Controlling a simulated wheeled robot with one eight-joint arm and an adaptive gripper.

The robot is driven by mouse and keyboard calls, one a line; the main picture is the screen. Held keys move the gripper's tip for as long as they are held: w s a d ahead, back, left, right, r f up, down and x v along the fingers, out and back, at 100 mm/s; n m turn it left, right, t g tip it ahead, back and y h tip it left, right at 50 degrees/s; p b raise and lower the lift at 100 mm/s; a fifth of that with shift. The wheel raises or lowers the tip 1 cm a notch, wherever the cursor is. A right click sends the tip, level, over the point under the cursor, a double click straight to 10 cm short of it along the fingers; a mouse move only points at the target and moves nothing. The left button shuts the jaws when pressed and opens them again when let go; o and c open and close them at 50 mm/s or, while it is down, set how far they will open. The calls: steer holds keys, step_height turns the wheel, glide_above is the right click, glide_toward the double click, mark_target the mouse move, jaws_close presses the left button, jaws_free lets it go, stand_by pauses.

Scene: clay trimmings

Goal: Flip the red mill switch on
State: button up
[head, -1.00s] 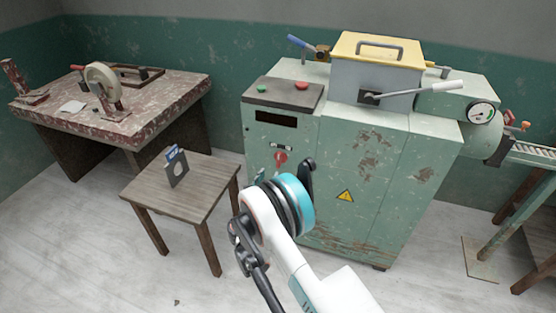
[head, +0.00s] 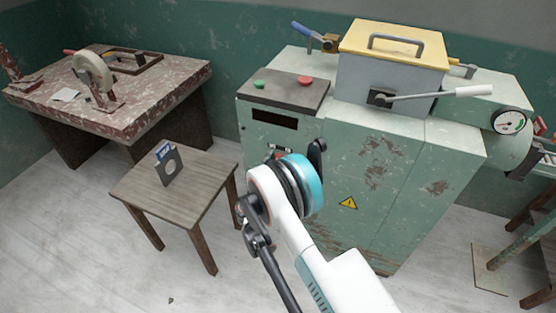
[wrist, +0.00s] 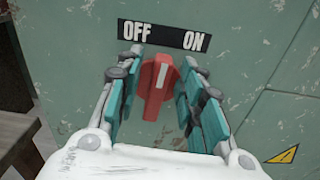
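The red mill switch (wrist: 158,88) sits on the front of the green machine (head: 370,190), below a black plate (wrist: 163,36) marked OFF at left and ON at right. Its white line stands nearly upright, between the two words. My gripper (wrist: 162,80) is open, with one teal-padded finger on each side of the switch. Gaps show between the switch and both fingers, so it does not look gripped. In the head view my wrist covers most of the switch area.
A small wooden table (head: 180,190) with a card holder (head: 169,168) stands left of the machine. A dark panel with green and red buttons (head: 284,91) tops the cabinet. A white-handled lever (head: 440,94) juts from the hopper. A yellow warning sign (head: 348,202) is on the front.

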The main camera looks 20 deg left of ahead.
jaws_close()
steer(key=shift+d+f+m, duration=0.1)
steer(key=shift+d+m, duration=0.1)
steer(key=shift+m, duration=1.1)
steer(key=shift+d+f+m, duration=0.1)
steer(key=shift+d+m, duration=0.1)
steer(key=shift+m, duration=1.1)
steer(key=shift+d+f+m, duration=0.1)
steer(key=shift+d+m, duration=0.1)
steer(key=shift+m, duration=1.4)
jaws_free()
steer(key=shift+s, duration=0.1)
